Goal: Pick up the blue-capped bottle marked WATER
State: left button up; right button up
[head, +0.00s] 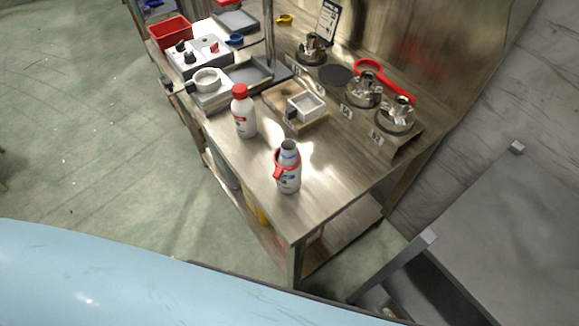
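A white bottle (289,180) with a blue-marked label stands upright near the front corner of the metal workbench (330,180). A red ring or clip is around its neck, and its top looks grey with a little blue. A second white bottle (244,121) with a red cap and a red label stands upright behind it to the left. The lettering on both bottles is too small to read, so I cannot tell which is marked WATER. Neither of my grippers is in view.
A wooden block with a square metal box (305,106) sits behind the bottles. Metal fittings (397,115) on round bases and a red wrench-like tool (384,78) line the back. A white control box (201,53) and red bin (170,31) are farther left. A grey surface (500,240) lies to the right.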

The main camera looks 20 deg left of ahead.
aim_at(290, 182)
jog(key=z, duration=0.1)
jog(key=k, duration=1.05)
jog(key=u, duration=0.8)
jog(key=i, duration=1.1)
jog(key=z, duration=0.75)
